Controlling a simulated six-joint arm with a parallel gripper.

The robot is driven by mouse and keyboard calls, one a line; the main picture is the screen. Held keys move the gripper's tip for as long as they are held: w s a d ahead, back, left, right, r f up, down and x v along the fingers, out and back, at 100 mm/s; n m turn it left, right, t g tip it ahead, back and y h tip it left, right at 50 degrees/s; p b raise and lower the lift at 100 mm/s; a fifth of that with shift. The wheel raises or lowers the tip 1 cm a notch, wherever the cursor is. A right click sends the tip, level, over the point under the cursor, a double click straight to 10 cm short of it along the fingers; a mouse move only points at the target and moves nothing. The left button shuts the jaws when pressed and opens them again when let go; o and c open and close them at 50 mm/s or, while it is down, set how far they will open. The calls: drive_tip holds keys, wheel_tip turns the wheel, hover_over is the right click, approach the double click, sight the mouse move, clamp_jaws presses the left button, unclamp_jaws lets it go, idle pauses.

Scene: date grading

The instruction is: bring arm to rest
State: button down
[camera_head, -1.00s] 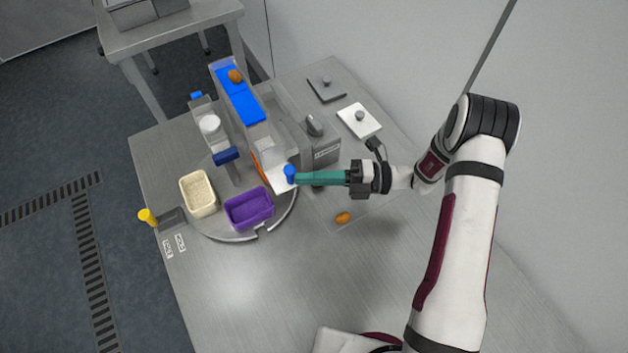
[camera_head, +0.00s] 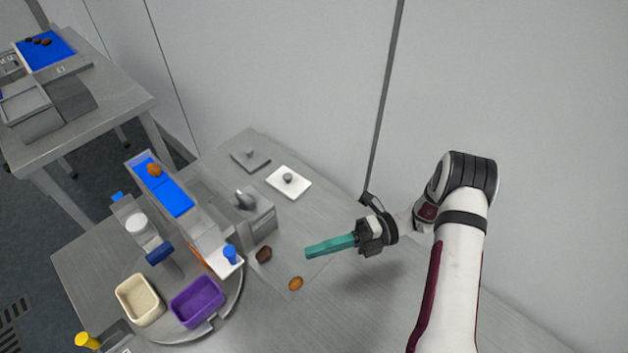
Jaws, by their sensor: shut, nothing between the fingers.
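My gripper (camera_head: 308,252) has long green fingers that lie together with nothing between them. It hangs over the table to the right of the grading machine, apart from everything. My arm reaches in from the lower right. An orange-brown date (camera_head: 295,284) lies on the table just below and left of the fingertips. A darker brown date (camera_head: 263,254) lies to its left, close to the machine's grey housing. Another date (camera_head: 154,169) sits on the blue belt (camera_head: 175,197).
A cream bin (camera_head: 121,292) and a purple bin (camera_head: 222,297) stand on the round turntable (camera_head: 238,295). Blue knob (camera_head: 230,253), yellow knob (camera_head: 87,340), grey plate (camera_head: 262,161) and white plate (camera_head: 299,187) are nearby. A second table (camera_head: 130,97) stands behind left.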

drive_tip(key=s+r+n+g+h, duration=0.1)
drive_tip(key=s+r+n+h, duration=0.9)
drive_tip(key=n, duration=0.5)
drive_tip(key=s+d+r+n+t+h, duration=0.2)
drive_tip(key=s+d+n+t+h, duration=0.2)
drive_tip(key=s+n, duration=0.5)
drive_tip(key=n+t+h, duration=0.1)
drive_tip(key=n, duration=0.2)
drive_tip(key=shift+s+r+t, duration=0.15)
drive_tip(key=shift+r+t, duration=0.05)
drive_tip(key=shift+t, duration=0.2)
